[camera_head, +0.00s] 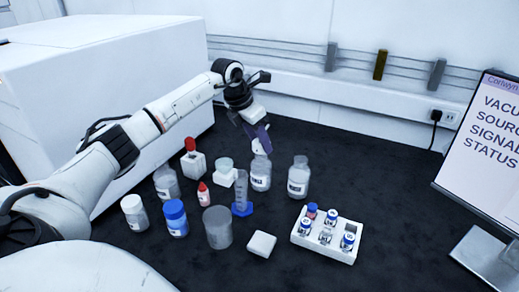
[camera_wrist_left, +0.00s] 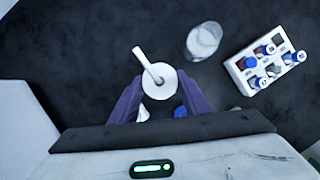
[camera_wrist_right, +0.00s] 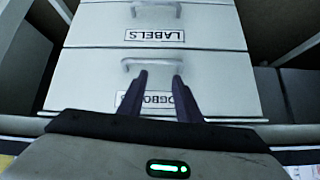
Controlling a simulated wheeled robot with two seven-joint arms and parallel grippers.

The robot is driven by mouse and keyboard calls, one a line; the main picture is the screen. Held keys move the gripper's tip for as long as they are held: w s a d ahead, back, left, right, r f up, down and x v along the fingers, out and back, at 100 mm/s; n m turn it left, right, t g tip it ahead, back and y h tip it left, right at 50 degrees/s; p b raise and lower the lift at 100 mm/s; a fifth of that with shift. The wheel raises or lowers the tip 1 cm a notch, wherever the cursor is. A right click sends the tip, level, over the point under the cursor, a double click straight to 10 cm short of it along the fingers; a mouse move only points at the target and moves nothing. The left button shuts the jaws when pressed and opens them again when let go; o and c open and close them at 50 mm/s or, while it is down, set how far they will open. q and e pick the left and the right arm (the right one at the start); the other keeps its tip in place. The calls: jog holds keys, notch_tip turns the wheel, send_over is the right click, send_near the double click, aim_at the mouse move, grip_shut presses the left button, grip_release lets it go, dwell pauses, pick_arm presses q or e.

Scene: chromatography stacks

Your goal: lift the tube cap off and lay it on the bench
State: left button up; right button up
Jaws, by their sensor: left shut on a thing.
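My left gripper (camera_head: 258,138) is shut on a white round piece (camera_wrist_left: 159,82) with a short white stem, which I take to be the cap. The purple fingers hold it from both sides in the left wrist view. In the head view the white piece (camera_head: 259,148) is right above a clear labelled bottle (camera_head: 261,175); I cannot tell whether they touch. The fingers partly hide the piece. My right gripper (camera_wrist_right: 154,82) is open and empty, away from the bench, in front of labelled drawers (camera_wrist_right: 155,30).
Another clear bottle (camera_head: 299,178) stands to the right. A white rack (camera_head: 337,253) with several vials is at front right. A blue-based cylinder (camera_head: 241,207), grey cup (camera_head: 217,228) and white block (camera_head: 261,244) stand in front. The dark bench (camera_head: 385,190) is clear further right.

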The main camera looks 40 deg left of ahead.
aim_at(259, 143)
pick_arm(q)
notch_tip(259, 143, up, 6)
jog(key=shift+r, duration=0.55)
jog(key=shift+r+p, duration=1.9)
jog(key=shift+p, duration=0.3)
